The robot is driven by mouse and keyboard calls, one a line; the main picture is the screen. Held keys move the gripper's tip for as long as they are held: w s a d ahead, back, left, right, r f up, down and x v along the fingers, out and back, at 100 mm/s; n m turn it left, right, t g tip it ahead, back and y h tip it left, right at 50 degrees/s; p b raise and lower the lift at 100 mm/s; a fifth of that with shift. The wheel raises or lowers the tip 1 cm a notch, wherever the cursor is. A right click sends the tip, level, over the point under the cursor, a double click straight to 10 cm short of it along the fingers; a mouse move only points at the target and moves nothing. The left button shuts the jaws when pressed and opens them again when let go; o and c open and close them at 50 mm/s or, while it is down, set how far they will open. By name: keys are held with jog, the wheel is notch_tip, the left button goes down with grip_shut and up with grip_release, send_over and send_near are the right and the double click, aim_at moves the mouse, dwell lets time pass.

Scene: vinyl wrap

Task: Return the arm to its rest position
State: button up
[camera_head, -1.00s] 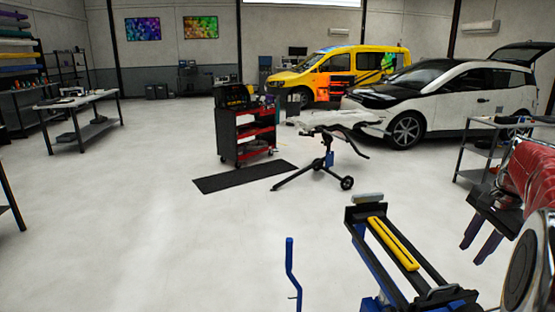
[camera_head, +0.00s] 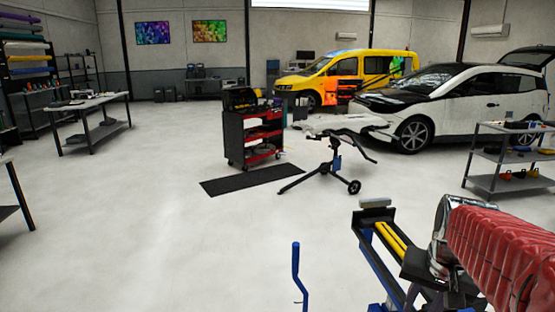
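My arm, with a red ribbed cover (camera_head: 505,250) and a round metal joint, enters from the lower right. My gripper (camera_head: 432,290) is at the arm's near end, at the bottom of the picture. Its dark body shows in front of a blue-and-black frame with yellow bars (camera_head: 392,236). The fingers are mostly hidden or cut off, so I cannot tell whether they are open. I see nothing held in it, but its grip is not clear.
A blue upright handle (camera_head: 296,270) stands left of the frame. A black tripod stand (camera_head: 335,163), a red-and-black tool cart (camera_head: 253,137) and a mat (camera_head: 250,179) are farther back. A grey shelf cart (camera_head: 508,160) stands right. Open floor lies left.

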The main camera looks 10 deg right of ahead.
jog(key=s+a+n+t, duration=0.1)
jog(key=s+a+n, duration=0.1)
jog(key=a, duration=0.4)
jog(key=s+a+n+t, duration=0.1)
jog(key=s+a+n, duration=0.1)
jog(key=a, duration=0.4)
jog(key=s+a+n+t+y, duration=0.1)
jog(key=s+a+n, duration=0.2)
jog(key=a, duration=0.4)
jog(key=shift+s+r, duration=0.35)
jog(key=shift+s, duration=0.45)
